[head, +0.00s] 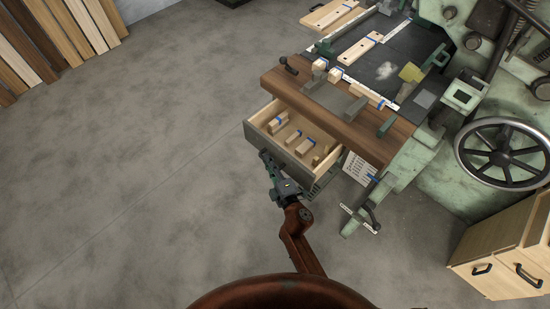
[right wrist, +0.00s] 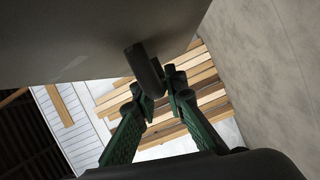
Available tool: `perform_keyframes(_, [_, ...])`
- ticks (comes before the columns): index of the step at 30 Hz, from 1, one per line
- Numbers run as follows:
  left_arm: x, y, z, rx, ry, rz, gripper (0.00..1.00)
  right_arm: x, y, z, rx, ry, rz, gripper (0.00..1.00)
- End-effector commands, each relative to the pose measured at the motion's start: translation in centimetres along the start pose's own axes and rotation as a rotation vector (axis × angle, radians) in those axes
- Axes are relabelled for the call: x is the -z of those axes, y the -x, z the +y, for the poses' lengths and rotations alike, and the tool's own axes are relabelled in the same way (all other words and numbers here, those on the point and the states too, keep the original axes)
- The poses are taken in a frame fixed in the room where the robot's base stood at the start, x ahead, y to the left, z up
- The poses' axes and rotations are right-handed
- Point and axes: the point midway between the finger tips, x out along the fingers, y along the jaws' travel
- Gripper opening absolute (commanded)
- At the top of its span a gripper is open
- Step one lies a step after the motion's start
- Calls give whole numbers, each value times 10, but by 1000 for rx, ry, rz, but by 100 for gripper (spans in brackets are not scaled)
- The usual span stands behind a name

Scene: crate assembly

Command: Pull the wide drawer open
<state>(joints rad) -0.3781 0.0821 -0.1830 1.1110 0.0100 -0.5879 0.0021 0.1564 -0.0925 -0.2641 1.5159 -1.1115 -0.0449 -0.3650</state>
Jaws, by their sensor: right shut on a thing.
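The wide drawer (head: 290,148) stands open under the wooden bench top (head: 335,112) in the head view, with its grey front toward me. Several small wooden blocks with blue bands lie inside it. My right gripper (head: 268,160) is at the drawer front. In the right wrist view the dark bar handle (right wrist: 143,70) sticks out from the grey drawer front (right wrist: 80,40). My right gripper (right wrist: 158,92) has its green fingers on either side of the handle's near end, shut on it. My left gripper is not in view.
A green machine with a spoked handwheel (head: 503,148) stands at the right. A wooden cabinet (head: 505,245) with dark handles is at the lower right. Planks (head: 60,35) lean at the upper left. The grey floor left of the drawer is clear.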

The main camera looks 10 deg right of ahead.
Motion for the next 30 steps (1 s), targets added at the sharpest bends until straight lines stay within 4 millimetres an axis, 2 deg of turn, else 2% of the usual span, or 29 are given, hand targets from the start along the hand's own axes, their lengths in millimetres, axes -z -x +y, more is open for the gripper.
perform_keyframes(6, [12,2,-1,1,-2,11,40,5,2,-2,1,-1,-1,0])
perform_keyframes(14, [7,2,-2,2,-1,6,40,5,2,-2,2,0,-1,0])
perform_keyframes(15, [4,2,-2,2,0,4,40,5,2,-2,2,0,-1,14])
perform_keyframes(21, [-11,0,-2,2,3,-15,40,6,1,-2,1,0,1,28])
perform_keyframes(27, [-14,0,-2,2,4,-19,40,6,1,-2,1,0,1,29])
perform_keyframes(30, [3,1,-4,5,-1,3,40,6,2,-2,1,0,1,29])
